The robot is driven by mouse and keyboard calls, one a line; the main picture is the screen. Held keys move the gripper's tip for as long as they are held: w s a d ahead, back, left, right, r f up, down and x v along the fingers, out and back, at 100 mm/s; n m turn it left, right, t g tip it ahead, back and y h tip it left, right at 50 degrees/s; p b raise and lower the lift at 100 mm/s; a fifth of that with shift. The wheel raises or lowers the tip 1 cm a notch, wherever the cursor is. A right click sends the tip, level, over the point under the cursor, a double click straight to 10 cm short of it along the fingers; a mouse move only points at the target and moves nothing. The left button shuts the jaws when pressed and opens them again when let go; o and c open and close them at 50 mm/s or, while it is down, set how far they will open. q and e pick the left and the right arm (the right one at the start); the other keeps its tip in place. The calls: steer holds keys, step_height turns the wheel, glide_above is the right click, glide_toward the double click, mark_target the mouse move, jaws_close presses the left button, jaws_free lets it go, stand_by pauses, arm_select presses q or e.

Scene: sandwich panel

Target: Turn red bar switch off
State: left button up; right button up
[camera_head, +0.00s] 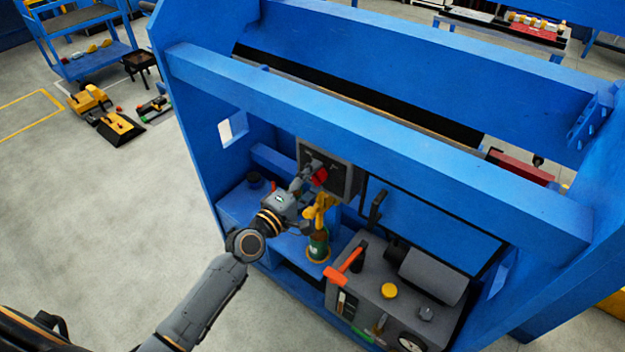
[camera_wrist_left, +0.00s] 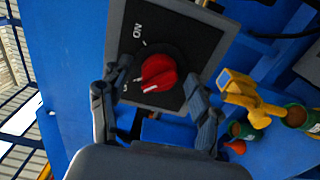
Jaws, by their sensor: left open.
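The red bar switch (camera_head: 320,176) sits on a dark square panel (camera_head: 345,180) fixed to the blue frame. In the left wrist view the red switch (camera_wrist_left: 158,73) is a round knob with a raised bar and a white mark pointing to the lower left. The panel (camera_wrist_left: 190,35) bears "ON" at its top; other lettering at lower left is partly hidden. My left gripper (camera_head: 304,178) is in front of the panel. In the wrist view its two fingers (camera_wrist_left: 158,105) are open, one on each side below the knob, with nothing between them. Contact with the knob cannot be told. My right gripper is not in view.
A yellow tool (camera_head: 318,212) on a green base stands just right of the gripper, close to the right finger in the wrist view (camera_wrist_left: 250,100). A grey machine with an orange-red lever (camera_head: 346,262) stands lower right. A blue beam (camera_head: 370,140) runs above the panel.

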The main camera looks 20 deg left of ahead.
arm_select(q)
steer(key=v, duration=1.2)
